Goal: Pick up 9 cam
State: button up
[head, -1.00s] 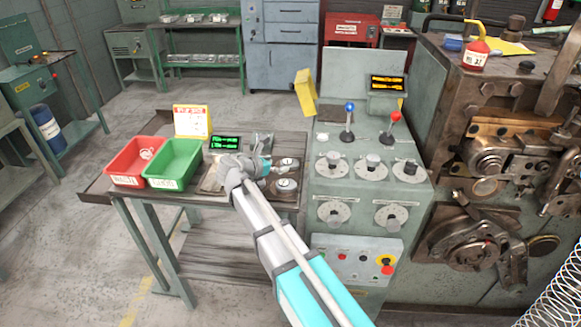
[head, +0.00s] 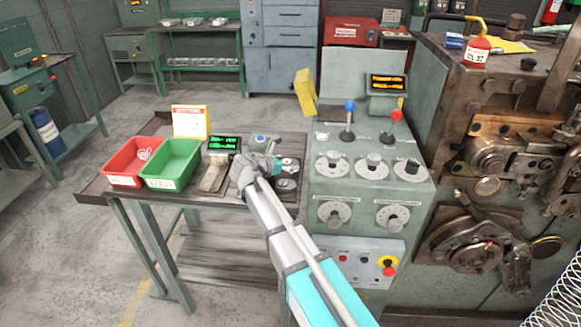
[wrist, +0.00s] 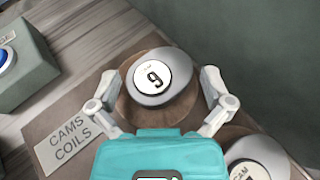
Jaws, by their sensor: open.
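Cam 9 (wrist: 155,76) is a pale grey oval piece with a white face marked "9". It lies on a round brown base in the wrist view. In the head view it is the rear cam (head: 289,161) at the table's right side, partly hidden by my gripper. My gripper (wrist: 159,88) is open, with one finger on each side of the cam's near part. I cannot tell whether the fingers touch it. A second cam (wrist: 248,171) is at the lower right of the wrist view. It also shows nearer the front in the head view (head: 286,184).
A box with a blue button (wrist: 5,60) stands left of the cam. A "CAMS COILS" label (wrist: 68,145) lies beside it. The green control panel (head: 345,165) rises close on the right. Red (head: 125,178) and green (head: 165,183) bins stand at the table's left.

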dwell(0.5)
jog(key=c, duration=1.1)
jog(key=shift+o, duration=0.2)
jog(key=shift+r, duration=0.2)
notch_tip(320, 180, up, 2)
jog(key=shift+p, duration=1.25)
jog(key=s+a+r+p, duration=0.8)
jog(key=s+r+p, duration=0.2)
jog(key=s, duration=0.1)
jog(key=shift+a+r+p, duration=0.3)
jog(key=shift+a+r, duration=0.05)
